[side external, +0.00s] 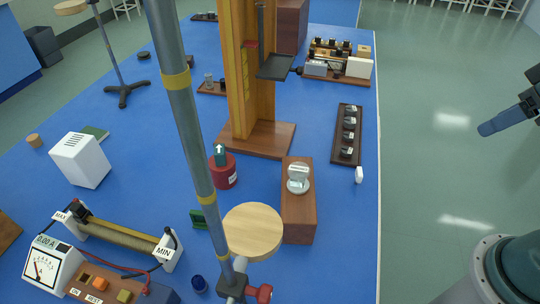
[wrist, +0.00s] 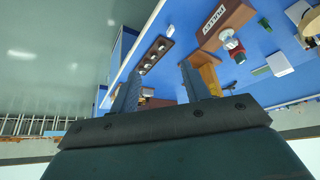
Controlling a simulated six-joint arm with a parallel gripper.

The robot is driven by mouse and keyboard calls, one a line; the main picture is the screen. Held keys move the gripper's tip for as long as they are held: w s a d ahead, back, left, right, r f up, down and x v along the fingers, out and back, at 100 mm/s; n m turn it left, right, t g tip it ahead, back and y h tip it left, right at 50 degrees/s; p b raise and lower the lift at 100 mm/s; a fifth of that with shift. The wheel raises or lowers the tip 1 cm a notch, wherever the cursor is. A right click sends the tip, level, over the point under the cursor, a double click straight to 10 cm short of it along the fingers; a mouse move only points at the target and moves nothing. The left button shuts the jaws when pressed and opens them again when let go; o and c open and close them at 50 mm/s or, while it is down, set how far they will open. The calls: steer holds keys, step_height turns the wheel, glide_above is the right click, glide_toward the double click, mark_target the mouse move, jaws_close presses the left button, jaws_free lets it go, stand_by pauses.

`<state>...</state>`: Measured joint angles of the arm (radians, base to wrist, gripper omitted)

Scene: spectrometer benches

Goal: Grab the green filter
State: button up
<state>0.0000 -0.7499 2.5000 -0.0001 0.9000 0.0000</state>
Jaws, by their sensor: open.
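A small green upright plate (side external: 199,219), which looks like the green filter, stands on the blue bench just left of the round wooden disc in the side view. Part of it is behind the stand's grey rod. I cannot pick it out surely in the wrist view. My gripper (side external: 486,129) is at the right edge of the side view, over the floor beyond the bench edge and far from the plate. In the wrist view my gripper (wrist: 157,82) has its two fingers apart with nothing held between them.
A grey rod stand (side external: 184,110) with a wooden disc (side external: 253,231) rises in front. A red cylinder (side external: 223,172), a wooden block (side external: 298,214) and a dark rack (side external: 347,134) stand nearby. A tall wooden frame (side external: 236,75) is behind.

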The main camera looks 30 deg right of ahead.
steer(key=shift+c, duration=0.5)
steer(key=w+a+f+n+g+y, duration=0.15)
steer(key=w+a+n, duration=0.45)
steer(key=w+a, duration=1.1)
steer(key=w+a+f+n+y, duration=0.1)
steer(key=w+a+f, duration=0.3)
steer(key=a+f, duration=0.4)
steer(key=w+a+f+n+g+y, duration=0.1)
steer(key=w+a+f+n, duration=0.2)
steer(key=a+f, duration=0.5)
steer(key=w+a, duration=0.1)
steer(key=a, duration=0.4)
steer(key=shift+w+a+f+n, duration=0.2)
steer(key=shift+a+n, duration=0.05)
steer(key=shift+n, duration=0.05)
steer(key=shift+f, duration=0.1)
